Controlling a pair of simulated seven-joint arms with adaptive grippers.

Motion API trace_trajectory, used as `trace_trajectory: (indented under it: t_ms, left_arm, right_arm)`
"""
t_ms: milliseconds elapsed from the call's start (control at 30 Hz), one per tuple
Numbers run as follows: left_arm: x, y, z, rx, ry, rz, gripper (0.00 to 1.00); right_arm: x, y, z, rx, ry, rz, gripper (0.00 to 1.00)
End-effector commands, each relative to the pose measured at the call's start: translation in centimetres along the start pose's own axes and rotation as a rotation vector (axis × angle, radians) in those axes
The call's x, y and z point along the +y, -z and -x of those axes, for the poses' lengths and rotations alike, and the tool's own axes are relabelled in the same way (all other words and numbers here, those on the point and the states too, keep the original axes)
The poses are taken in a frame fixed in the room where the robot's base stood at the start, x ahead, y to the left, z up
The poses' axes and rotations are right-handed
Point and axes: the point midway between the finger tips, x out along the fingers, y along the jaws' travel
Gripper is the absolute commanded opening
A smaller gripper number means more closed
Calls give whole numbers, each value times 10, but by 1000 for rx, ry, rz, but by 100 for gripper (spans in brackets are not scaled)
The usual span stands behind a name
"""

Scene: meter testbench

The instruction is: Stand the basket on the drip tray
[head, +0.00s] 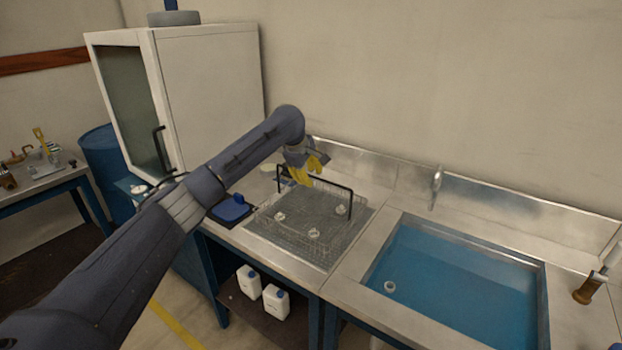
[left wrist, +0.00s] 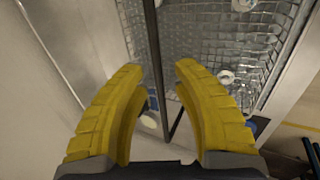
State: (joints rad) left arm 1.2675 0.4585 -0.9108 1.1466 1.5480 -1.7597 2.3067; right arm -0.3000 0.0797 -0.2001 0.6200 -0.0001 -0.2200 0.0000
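The wire basket (head: 297,222) has a black handle frame and holds a few small round white-metal pieces. In the head view it appears to stand upright on the drip tray (head: 318,262), a grey mesh area in the steel counter; exact contact at its base is hard to tell. My left gripper (head: 304,177), with yellow fingers, is at the far left part of the handle. In the left wrist view the gripper (left wrist: 158,66) has its fingers apart, with the black handle bar (left wrist: 154,45) passing between them and gaps beside it. My right gripper is not in view.
A sink of blue water (head: 460,285) lies right of the tray, with a tap (head: 436,188) behind it. A white cabinet (head: 205,95) stands behind left. A blue object (head: 231,210) sits left of the basket. White jugs (head: 275,301) stand below the counter.

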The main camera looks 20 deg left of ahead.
Motion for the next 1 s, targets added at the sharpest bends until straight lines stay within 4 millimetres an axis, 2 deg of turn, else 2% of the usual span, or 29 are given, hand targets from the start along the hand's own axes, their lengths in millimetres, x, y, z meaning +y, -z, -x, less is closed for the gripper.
trace_trajectory:
  t_ms: [200, 500, 733, 1000]
  left_arm:
    - [1, 1, 40, 2, -4, -3, 27]
    - [0, 1, 85, 1, -2, -1, 27]
    - [0, 1, 102, 1, -1, 0, 27]
    - [0, 0, 106, 0, 0, -1, 27]
  right_arm:
    - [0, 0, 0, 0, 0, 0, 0]
    - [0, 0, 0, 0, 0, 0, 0]
    - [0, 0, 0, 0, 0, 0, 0]
    - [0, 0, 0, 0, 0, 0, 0]
